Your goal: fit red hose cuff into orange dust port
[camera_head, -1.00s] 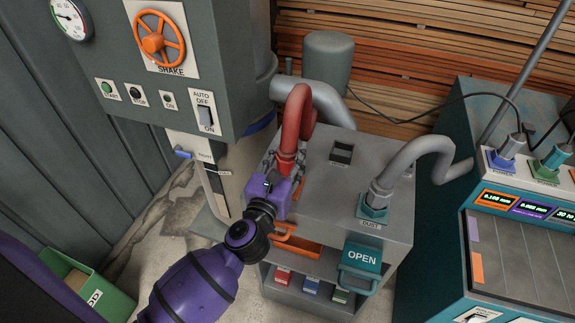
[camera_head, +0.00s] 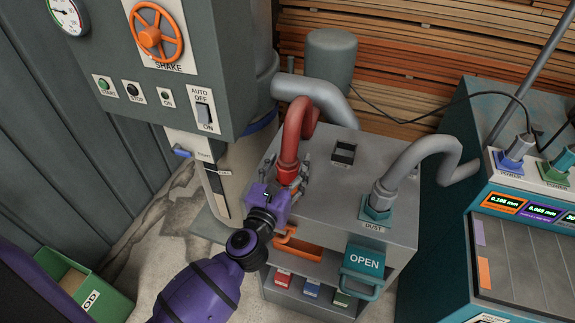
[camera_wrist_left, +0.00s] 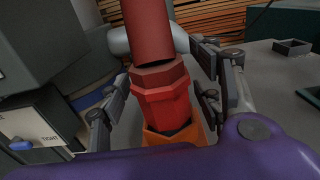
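The red hose cuff (camera_head: 287,172) hangs at the end of the bent red hose (camera_head: 297,130), above the front left of the grey box top. In the left wrist view the cuff (camera_wrist_left: 163,100) has its lower end in the mouth of the orange dust port (camera_wrist_left: 158,137). A dark gap shows at the cuff's lower right edge; how deep it sits cannot be told. My left gripper (camera_head: 287,178) has its fingers on either side of the cuff. In the wrist view, the fingers (camera_wrist_left: 163,105) stand apart from it with gaps on both sides. My right gripper is not in view.
A grey hose in a teal dust port (camera_head: 376,207) stands right on the same box top (camera_head: 335,195). A small square opening (camera_head: 344,153) is behind. The machine cabinet (camera_head: 110,60) is close on the left; a teal console (camera_head: 455,120) is at right.

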